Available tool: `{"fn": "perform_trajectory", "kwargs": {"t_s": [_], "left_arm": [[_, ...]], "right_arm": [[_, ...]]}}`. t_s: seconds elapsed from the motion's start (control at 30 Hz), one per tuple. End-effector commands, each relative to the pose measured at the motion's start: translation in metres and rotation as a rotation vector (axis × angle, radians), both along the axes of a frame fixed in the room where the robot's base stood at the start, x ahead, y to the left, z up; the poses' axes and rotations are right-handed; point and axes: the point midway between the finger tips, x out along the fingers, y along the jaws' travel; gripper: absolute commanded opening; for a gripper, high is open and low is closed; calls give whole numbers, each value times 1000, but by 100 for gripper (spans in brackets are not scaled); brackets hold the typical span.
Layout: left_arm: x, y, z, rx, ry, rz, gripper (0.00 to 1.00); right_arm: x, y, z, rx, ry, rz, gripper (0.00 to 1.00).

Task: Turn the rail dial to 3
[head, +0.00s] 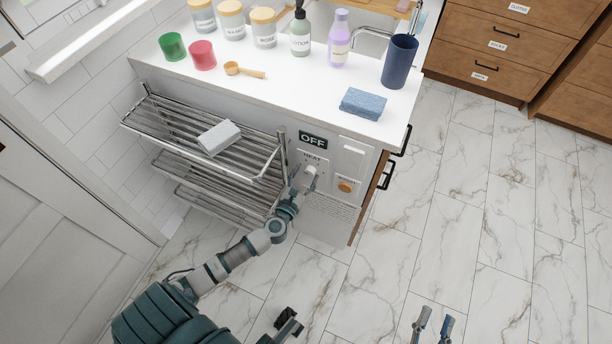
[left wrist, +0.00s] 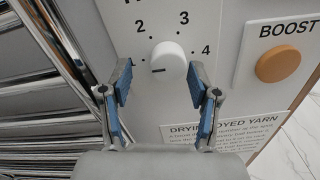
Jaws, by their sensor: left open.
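The rail dial (left wrist: 171,55) is a round white knob on a pale panel, with 2, 3 and 4 printed around it. Its dark pointer line is on the left side, pointing left, away from the 3 at upper right. In the head view the dial (head: 311,170) sits under a HEAT label and a black sign (head: 313,140) reading OFF. My left gripper (head: 303,184) is at the dial. In the left wrist view its open fingers (left wrist: 160,70) stand either side of the knob, with no clear contact. My right gripper (head: 433,326) is open and empty over the floor.
A BOOST button (left wrist: 278,64) is right of the dial. The chrome towel rail (head: 215,155), with a white folded cloth (head: 219,137), is on its left. The counter (head: 300,85) above holds jars, bottles, cups and a blue cloth (head: 363,103). The floor at right is clear.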

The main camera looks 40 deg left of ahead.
Motion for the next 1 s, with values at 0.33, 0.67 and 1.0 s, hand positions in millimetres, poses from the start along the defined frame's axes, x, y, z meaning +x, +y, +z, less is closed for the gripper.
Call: {"fn": "perform_trajectory", "kwargs": {"t_s": [0.33,0.67,1.0], "left_arm": [[1,-3,2,3,-1,-1,41],[2,-2,-1,-2,2,-5,2],[1,0,-3,0,6,0,2]], "right_arm": [[1,-1,-1,0,0,0,40],[1,-1,-1,0,1,0,40],[1,0,-1,1,1,0,40]]}}
